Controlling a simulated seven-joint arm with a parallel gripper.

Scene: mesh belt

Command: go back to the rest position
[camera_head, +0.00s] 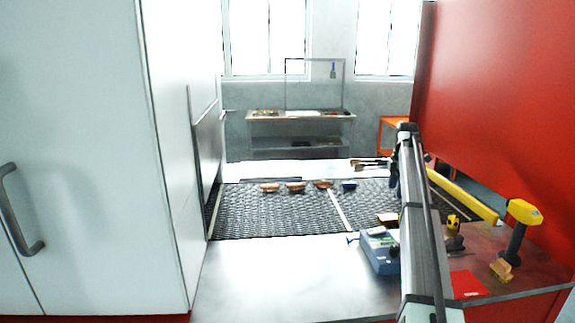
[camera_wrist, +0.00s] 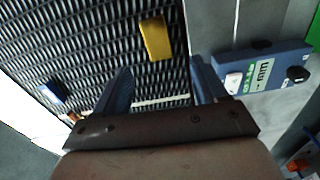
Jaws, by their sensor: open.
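My gripper (camera_head: 393,172) is at the far end of my arm, above the right part of the mesh belt in the head view. In the wrist view its two blue fingers (camera_wrist: 163,88) stand wide apart with nothing between them. Below it lies the dark mesh belt (camera_head: 265,218), which fills the upper left of the wrist view (camera_wrist: 95,40). A yellow block (camera_wrist: 155,39) lies on the belt ahead of the fingers. A blue device with a green label (camera_wrist: 262,72) is right of the fingers; it also shows on the metal table in the head view (camera_head: 379,252).
Several brown pieces (camera_head: 295,186) and a small blue item (camera_head: 348,185) lie at the belt's far side. A yellow-headed tool (camera_head: 522,213), a yellow bar (camera_head: 462,195) and a red wall (camera_head: 500,100) are at right. A white cabinet (camera_head: 90,150) bounds the left. The front-left metal table (camera_head: 270,275) is clear.

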